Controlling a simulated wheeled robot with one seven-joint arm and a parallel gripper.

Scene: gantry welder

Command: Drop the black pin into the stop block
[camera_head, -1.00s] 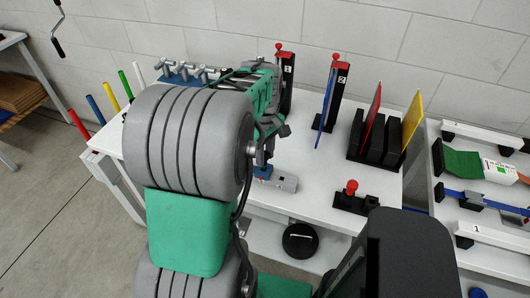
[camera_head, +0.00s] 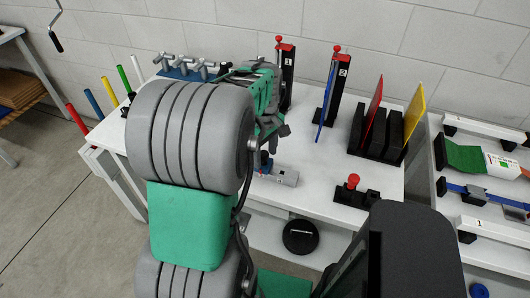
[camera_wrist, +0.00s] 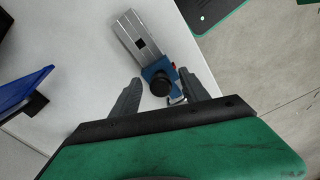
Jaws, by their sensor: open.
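A black round pin head (camera_wrist: 160,84) shows in the wrist view over a blue block (camera_wrist: 158,68). A grey metal bar with a dark square hole (camera_wrist: 136,38) extends from the blue block. I take this blue and grey piece for the stop block. In the head view its grey bar (camera_head: 285,177) lies on the white table, partly hidden by my arm. My gripper (camera_wrist: 160,80) is open, with one finger on each side of the pin head and a gap showing. I cannot tell how deep the pin sits.
A black base with a red knob (camera_head: 353,182) stands near the table's front edge. Black posts with red tops (camera_head: 285,78) and a black rack with red and yellow plates (camera_head: 361,145) stand behind. Coloured tubes (camera_head: 93,103) line the left edge. A second table with fixtures (camera_head: 480,228) is at right.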

